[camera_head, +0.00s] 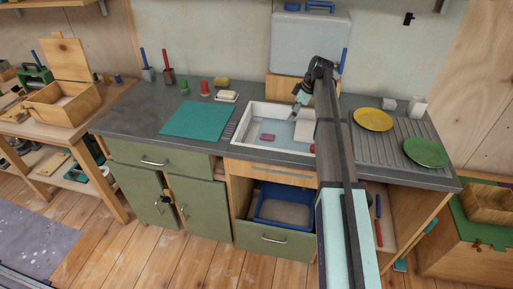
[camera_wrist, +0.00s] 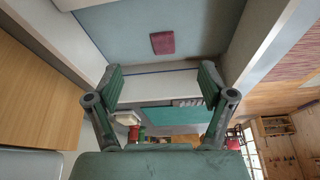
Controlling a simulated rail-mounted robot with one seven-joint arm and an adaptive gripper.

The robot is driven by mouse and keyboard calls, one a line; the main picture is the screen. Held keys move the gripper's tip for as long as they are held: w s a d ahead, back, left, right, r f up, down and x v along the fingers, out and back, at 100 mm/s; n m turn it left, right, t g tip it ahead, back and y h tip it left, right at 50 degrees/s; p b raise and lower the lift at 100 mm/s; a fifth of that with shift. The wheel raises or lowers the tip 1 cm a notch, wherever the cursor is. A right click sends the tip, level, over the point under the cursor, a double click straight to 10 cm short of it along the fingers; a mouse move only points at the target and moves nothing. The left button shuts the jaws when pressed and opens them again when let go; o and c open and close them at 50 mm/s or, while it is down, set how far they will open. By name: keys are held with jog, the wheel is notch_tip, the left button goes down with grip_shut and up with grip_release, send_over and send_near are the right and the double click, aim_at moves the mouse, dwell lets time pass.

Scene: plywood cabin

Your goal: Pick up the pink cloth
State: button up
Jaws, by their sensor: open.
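The pink cloth (camera_head: 267,138) is a small, flat, dark pink rectangle lying on the pale blue-grey floor of the white-walled sink (camera_head: 245,118). In the wrist view the cloth (camera_wrist: 162,43) lies beyond my fingertips, near the middle of the picture. My gripper (camera_head: 299,98) is above the back right part of the sink in the head view, clear of the cloth. In the wrist view my gripper (camera_wrist: 162,84) has its two fingers wide apart with nothing between them. My arm hides the right part of the sink in the head view.
The sink walls surround the cloth. A teal mat (camera_head: 196,119) lies on the counter to the left. A yellow plate (camera_head: 373,119) and a green plate (camera_head: 426,152) sit on the ribbed drainer to the right. A grey case (camera_head: 309,43) stands behind the sink.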

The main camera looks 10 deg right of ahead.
jog(key=w+a+n, duration=0.1)
jog(key=a, duration=0.2)
jog(key=p, duration=0.2)
send_near(269, 136)
jog(key=shift+y, duration=0.3)
jog(key=x, duration=0.4)
jog(key=shift+s+d+f, duration=0.15)
jog(key=shift+d+f, duration=0.05)
jog(key=shift+f, duration=0.35)
jog(key=shift+p+x, duration=1.1)
jog(key=shift+x, duration=1.9)
jog(key=shift+r, duration=0.1)
jog(key=c, duration=1.2)
jog(key=shift+c, duration=0.2)
jog(key=shift+a, duration=0.1)
notch_tip(269, 136, up, 20)
jog(key=b, duration=0.3)
